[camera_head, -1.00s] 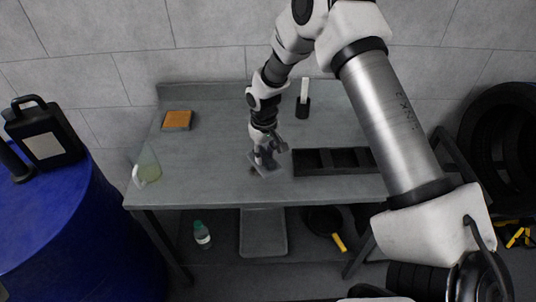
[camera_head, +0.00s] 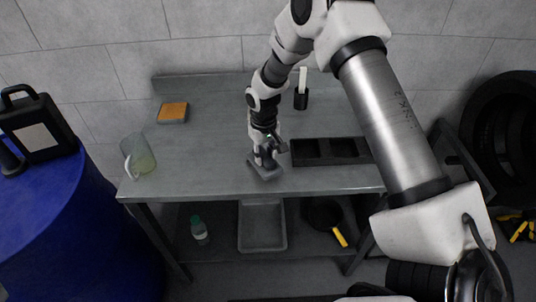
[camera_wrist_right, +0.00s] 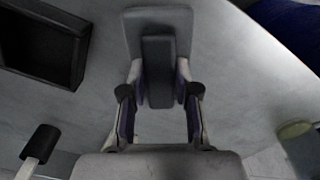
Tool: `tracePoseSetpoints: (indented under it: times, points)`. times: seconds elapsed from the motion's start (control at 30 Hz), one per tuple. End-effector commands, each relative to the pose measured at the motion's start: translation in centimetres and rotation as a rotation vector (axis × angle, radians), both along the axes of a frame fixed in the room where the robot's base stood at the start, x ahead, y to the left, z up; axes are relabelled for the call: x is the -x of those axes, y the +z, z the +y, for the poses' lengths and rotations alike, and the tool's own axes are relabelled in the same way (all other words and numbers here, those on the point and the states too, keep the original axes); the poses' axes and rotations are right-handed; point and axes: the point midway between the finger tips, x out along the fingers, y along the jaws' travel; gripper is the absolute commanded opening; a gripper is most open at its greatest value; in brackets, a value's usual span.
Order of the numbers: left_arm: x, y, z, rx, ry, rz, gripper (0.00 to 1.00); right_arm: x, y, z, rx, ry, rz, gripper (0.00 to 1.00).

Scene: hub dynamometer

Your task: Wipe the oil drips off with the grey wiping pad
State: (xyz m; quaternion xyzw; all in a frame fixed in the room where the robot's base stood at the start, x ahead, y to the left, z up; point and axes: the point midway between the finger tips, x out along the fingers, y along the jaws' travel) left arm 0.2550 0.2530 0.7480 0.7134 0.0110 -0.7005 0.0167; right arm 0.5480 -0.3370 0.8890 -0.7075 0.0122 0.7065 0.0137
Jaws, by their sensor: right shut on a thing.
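The grey wiping pad (camera_head: 268,175) is a flat plate with a dark block-like handle and appears to lie on the workbench near its front edge. My right gripper (camera_head: 265,158) is above it, shut on the handle. In the right wrist view the pad (camera_wrist_right: 135,28) shows beyond the fingers, which flank the handle on both sides (camera_wrist_right: 158,88). I cannot make out any oil drips now; the pad and gripper may hide part of the bench. My left gripper is not in view.
On the workbench (camera_head: 205,165) are a dark compartmented tray (camera_head: 333,150) just right of the pad, an orange sponge-like block (camera_head: 173,113), a clear jug (camera_head: 140,158) and a black-and-white upright item (camera_head: 301,97). A blue drum (camera_head: 70,235) stands left. The bench's left middle is clear.

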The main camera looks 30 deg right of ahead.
Motion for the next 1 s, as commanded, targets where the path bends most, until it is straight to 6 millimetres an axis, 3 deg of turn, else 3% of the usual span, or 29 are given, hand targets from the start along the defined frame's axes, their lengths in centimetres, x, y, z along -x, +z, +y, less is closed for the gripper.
tracePoseSetpoints:
  times: [1.0]
  points:
    - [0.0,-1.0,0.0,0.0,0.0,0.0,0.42,0.0,-2.1,0.0,0.0,0.0,0.0,0.03]
